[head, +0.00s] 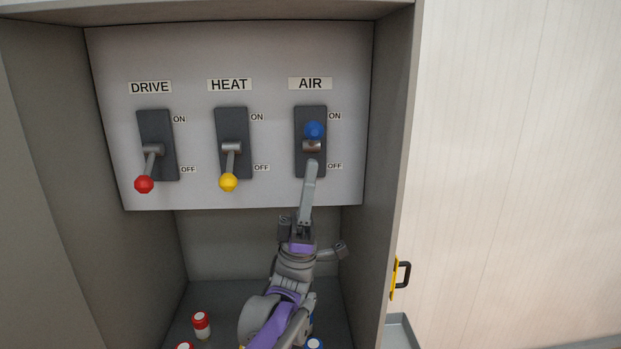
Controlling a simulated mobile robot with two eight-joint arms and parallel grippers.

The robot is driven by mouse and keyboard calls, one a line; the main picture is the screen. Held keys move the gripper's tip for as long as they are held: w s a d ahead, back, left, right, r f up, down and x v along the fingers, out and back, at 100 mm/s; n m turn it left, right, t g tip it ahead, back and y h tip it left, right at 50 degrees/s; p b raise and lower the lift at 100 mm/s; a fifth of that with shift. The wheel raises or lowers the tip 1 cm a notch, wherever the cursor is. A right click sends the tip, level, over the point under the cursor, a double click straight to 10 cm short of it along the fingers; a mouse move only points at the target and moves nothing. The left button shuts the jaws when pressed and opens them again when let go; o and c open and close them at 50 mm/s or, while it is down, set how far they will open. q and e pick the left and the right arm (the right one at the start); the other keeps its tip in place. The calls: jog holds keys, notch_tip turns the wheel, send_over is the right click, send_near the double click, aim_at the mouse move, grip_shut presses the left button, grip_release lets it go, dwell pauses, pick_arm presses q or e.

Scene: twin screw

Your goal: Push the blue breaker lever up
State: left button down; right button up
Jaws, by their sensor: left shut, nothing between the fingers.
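The blue breaker lever (314,130) is on the right switch plate, under the AIR label. Its blue knob sits above the pivot, in the upper half of the plate towards the ON mark. My left gripper (312,166) is shut and empty. Its fingertips are just below the lever's pivot, in front of the lower part of the plate. I cannot tell whether they touch the lever. My right gripper is not in view.
The red lever (144,184) under DRIVE and the yellow lever (228,182) under HEAT both point down to OFF. Cabinet walls stand on both sides. A red-capped jar (201,324) stands on the cabinet floor. A yellow-and-black handle (401,275) is on the right edge.

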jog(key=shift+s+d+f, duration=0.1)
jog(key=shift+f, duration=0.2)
